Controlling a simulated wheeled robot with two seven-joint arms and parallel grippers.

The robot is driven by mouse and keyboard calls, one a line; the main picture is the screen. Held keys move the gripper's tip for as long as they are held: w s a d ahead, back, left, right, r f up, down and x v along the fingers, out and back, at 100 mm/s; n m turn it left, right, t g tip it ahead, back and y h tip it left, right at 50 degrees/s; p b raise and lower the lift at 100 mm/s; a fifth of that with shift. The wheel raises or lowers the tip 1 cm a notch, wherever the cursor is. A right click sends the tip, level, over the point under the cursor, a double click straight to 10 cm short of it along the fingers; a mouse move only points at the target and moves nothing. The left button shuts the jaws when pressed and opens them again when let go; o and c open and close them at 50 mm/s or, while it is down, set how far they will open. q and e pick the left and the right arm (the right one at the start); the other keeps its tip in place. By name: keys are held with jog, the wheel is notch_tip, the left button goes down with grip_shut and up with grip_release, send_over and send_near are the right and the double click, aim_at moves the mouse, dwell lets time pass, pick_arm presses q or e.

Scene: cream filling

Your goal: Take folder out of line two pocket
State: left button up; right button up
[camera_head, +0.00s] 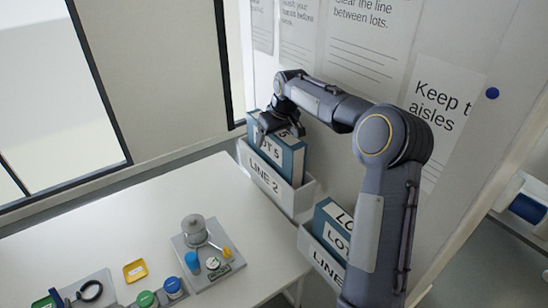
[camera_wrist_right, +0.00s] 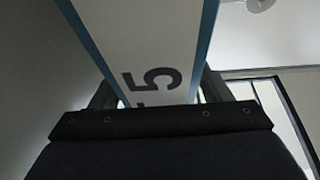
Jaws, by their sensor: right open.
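The folder (camera_head: 288,155) is blue with a white label that reads "LOT 5". It stands in the white wall pocket marked "LINE 2" (camera_head: 265,181). My right gripper (camera_head: 268,129) is at the folder's top edge, with its fingers pointing down at it. In the right wrist view the folder (camera_wrist_right: 160,50) lies between the two open fingers, its label showing a "5". Whether the fingers touch the folder cannot be told. My left gripper does not show in either view.
A second pocket (camera_head: 318,262) with another blue folder (camera_head: 333,228) hangs to the right, partly behind my right arm. The white table (camera_head: 150,215) below holds a grey tray (camera_head: 228,262) with small items, a yellow dish (camera_head: 135,270) and coloured jars. Printed signs cover the wall behind.

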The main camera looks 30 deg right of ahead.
jog(key=shift+f, duration=0.1)
grip_shut()
dwell(0.6)
